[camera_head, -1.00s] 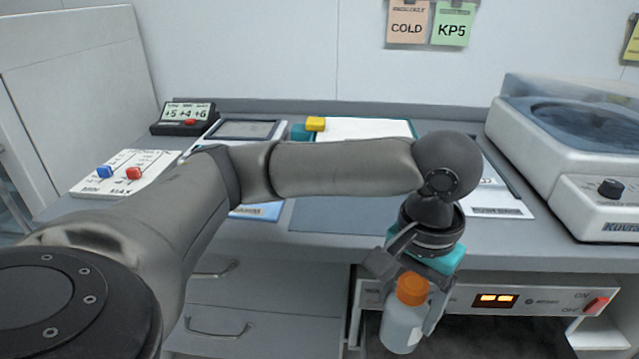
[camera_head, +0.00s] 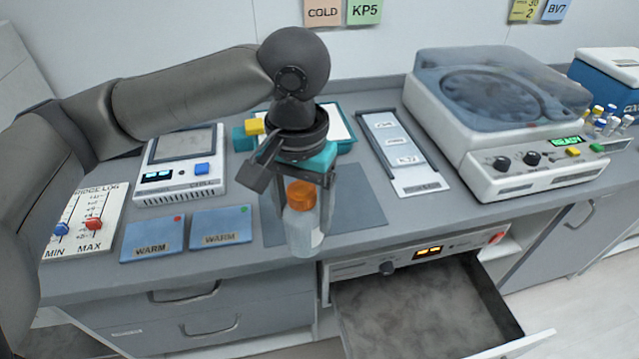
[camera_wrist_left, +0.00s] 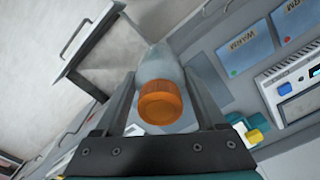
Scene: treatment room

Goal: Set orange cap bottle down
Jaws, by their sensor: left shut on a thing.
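The orange cap bottle (camera_head: 303,236) is pale and translucent, with an orange cap, and looks about upright. My left gripper (camera_head: 303,212) is shut on it, pointing down. In the head view the bottle overlaps the front part of the grey mat (camera_head: 355,205) and the counter's front edge; I cannot tell whether its base touches anything. In the left wrist view the bottle (camera_wrist_left: 160,68) sits between the two fingers of my left gripper (camera_wrist_left: 162,82), cap toward the camera. My right gripper is not in view.
An open drawer (camera_head: 420,310) juts out below the counter. Two blue WARM cards (camera_head: 152,238) lie left of the mat, and a slide tray (camera_head: 405,155) lies right. A centrifuge (camera_head: 500,120) stands at the right. A yellow block (camera_head: 254,127) is behind the gripper. The mat's right part is clear.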

